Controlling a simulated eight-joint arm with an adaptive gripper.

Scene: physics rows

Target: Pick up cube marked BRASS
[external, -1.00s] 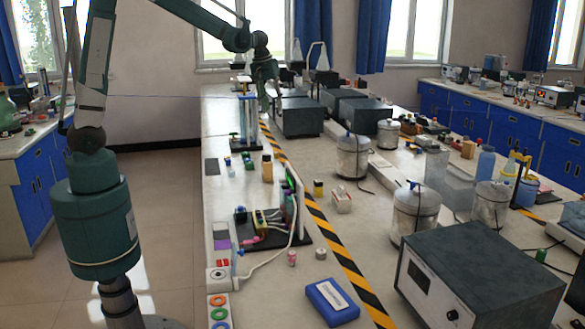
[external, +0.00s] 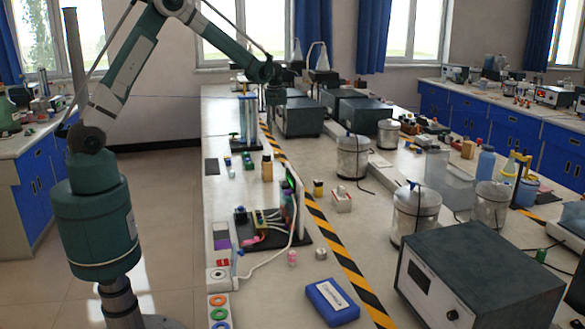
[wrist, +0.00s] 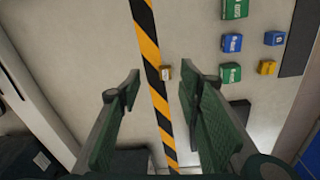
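My gripper (wrist: 159,85) is open and empty in the wrist view, pointing down above the bench. In the external view my gripper (external: 275,96) is at the far end of the bench, its fingers hard to make out. A small tan block (wrist: 165,73) with a pale label shows between the fingertips, at the edge of the striped tape, below and apart from them. A yellow cube (wrist: 267,67), blue cubes (wrist: 231,43) and green cubes (wrist: 230,73) lie to the right. The markings are too small to read, so I cannot tell which cube says BRASS.
Black-and-yellow tape (external: 318,220) runs along the bench. Dark instrument boxes (external: 297,117) stand right of my gripper, and a blue-framed stand (external: 249,120) stands to its left. A dark flat pad (wrist: 296,40) lies at the right in the wrist view.

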